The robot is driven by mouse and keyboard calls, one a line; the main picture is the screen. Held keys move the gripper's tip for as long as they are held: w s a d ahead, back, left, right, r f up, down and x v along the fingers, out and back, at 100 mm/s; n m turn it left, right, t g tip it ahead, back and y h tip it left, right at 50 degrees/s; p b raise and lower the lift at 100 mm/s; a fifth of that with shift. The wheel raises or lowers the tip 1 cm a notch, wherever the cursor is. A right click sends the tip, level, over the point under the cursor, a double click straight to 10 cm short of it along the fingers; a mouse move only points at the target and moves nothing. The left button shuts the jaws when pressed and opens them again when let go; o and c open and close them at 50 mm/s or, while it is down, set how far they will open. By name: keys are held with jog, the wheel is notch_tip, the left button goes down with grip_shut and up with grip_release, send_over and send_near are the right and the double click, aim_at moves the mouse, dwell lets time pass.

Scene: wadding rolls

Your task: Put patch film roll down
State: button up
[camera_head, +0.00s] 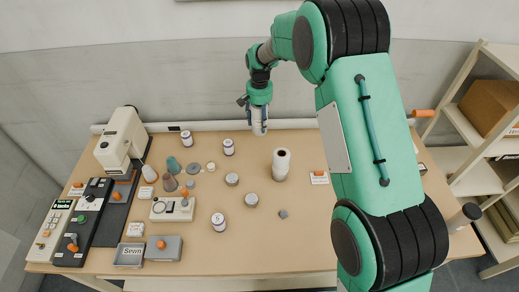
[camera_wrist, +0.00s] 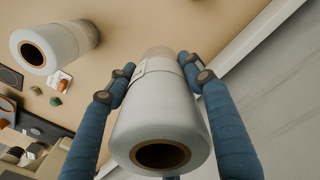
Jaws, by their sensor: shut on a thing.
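A white film roll with a brown core is held in my gripper (camera_head: 258,113), near the back edge of the table (camera_head: 330,258). In the wrist view the held film roll (camera_wrist: 158,118) lies between the two blue fingers of my gripper (camera_wrist: 157,72), which press on its sides. The roll's open core faces the camera, and its far end is partly hidden. I cannot tell whether the roll touches the table. A second white roll (camera_head: 281,166) stands upright on the table, to the right and nearer; it also shows at upper left in the wrist view (camera_wrist: 68,43).
Several small jars, cones and labels stand left of the second roll, including a white control box (camera_head: 172,210) and a grey tray (camera_head: 163,249). A white machine (camera_head: 121,140) is at far left. Shelving (camera_head: 470,150) stands at right. The table's front middle is clear.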

aim_at(259, 132)
jog(key=shift+f, duration=0.5)
jog(key=shift+f+b, duration=0.55)
jog(key=shift+f, duration=1.95)
jog(key=shift+f, duration=0.1)
jog(key=shift+f+b, duration=0.6)
jog(key=shift+f, duration=1.8)
jog(key=shift+f, duration=0.1)
jog(key=o, duration=1.5)
